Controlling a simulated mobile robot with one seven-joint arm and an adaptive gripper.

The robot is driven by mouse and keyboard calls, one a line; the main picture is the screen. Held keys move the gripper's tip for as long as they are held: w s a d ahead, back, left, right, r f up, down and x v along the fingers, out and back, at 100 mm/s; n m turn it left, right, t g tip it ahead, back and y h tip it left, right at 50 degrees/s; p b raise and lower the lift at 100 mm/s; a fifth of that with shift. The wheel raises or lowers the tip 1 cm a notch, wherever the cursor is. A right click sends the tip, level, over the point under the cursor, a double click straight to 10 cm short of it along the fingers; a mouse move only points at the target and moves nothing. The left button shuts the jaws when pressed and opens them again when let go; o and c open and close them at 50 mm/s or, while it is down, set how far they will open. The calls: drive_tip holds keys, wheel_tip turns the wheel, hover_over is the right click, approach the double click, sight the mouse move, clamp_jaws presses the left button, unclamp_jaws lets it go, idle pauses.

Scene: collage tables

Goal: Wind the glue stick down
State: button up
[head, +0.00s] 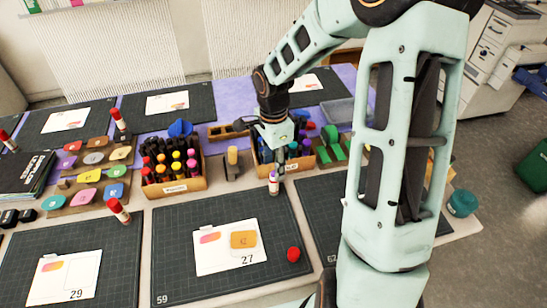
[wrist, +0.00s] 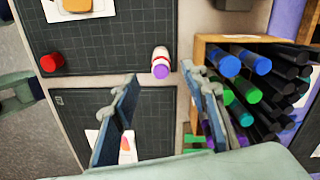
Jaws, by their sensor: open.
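My gripper (head: 275,146) is open above and behind the glue stick. In the wrist view its two fingers (wrist: 168,90) are spread with nothing held between them.
A wooden marker box (wrist: 205,42) with dark, blue and green markers is close beside my right finger in the wrist view. Another marker box (head: 178,188) stands to the left in the head view. Red-capped glue sticks (head: 118,211) stand farther left. Mat 27's front (head: 190,284) is clear.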

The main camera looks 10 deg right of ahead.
sight(273, 184)
wheel_tip(273, 184, down, 10)
drive_tip(key=shift+r, duration=0.25)
drive_tip(key=c, duration=1.1)
